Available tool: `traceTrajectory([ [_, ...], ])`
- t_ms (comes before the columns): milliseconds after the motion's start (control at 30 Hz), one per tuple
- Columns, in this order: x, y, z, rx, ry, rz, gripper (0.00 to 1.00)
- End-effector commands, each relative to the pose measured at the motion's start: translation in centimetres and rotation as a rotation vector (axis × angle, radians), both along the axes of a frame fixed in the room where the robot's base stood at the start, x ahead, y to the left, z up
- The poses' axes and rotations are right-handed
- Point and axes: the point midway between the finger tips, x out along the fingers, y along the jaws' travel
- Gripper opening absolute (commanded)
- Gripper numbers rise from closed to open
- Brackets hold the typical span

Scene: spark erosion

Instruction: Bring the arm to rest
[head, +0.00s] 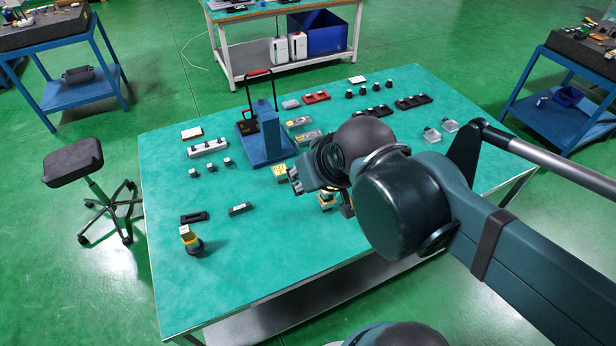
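My arm reaches in from the right edge over the green-topped table (265,270). Its dark wrist and elbow hide part of the table's middle and right. My gripper (298,180) is small and dark in this view, seen near the table's middle, left of my wrist. Its fingers are too small and too covered to show whether they are open or shut, or whether they hold anything. A small yellow and dark part (326,202) shows just below my wrist.
A blue stand (265,135) rises behind my gripper. A yellow-topped cylinder (190,240) stands at the front left. Several small blocks and dark trays (412,102) lie along the back. The table's front left is mostly clear. A black stool (73,162) stands left.

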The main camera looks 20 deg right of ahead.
Motion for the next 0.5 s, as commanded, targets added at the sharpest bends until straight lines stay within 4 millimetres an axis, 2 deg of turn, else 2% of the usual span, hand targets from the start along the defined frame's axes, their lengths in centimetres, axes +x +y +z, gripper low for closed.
traceTrajectory([
  [333, -0.04, 0.02, -0.03, -0.003, -0.001, 0.004, 0.30],
  [500, -0.05, 0.02, -0.93, -0.003, -0.001, 0.004, 0.30],
])
